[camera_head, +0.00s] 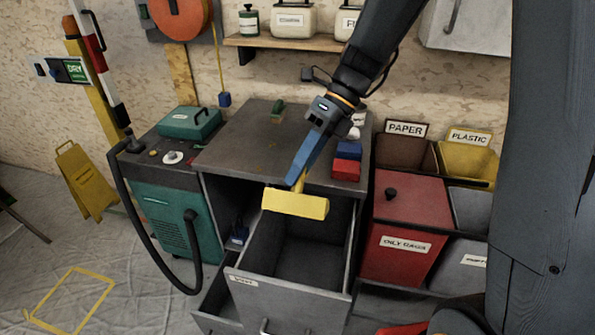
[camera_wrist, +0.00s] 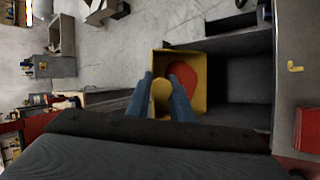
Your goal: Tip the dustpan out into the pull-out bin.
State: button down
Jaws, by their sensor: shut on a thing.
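My gripper (camera_head: 297,182) points down from the upper right and is shut on the handle of the yellow dustpan (camera_head: 296,204). In the wrist view the dustpan (camera_wrist: 200,53) lies beyond the blue fingers, with a flat red round patch (camera_wrist: 180,76) in its pan, partly hidden by a finger. The grey pull-out bin (camera_head: 284,300) is drawn out below the worktop, its dark inside open. The dustpan is above the bin's opening. In the wrist view the bin's inside (camera_wrist: 235,85) shows to the right of the dustpan.
A grey worktop (camera_head: 235,150) stands right behind the dustpan, with red and blue blocks (camera_head: 347,168) on it. A red lidded bin (camera_head: 408,230) stands to the right of the pull-out bin. A teal machine (camera_head: 165,225) with a black hose is at left.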

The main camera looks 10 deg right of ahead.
jog(key=w+d+f+m+g+y+p, duration=0.1)
jog(key=w+d+f+g+y, duration=0.1)
jog(key=w+g, duration=0.2)
jog(key=shift+w+g, duration=0.3)
jog(key=shift+w, duration=0.6)
jog(key=shift+f, duration=0.1)
dwell(1.8)
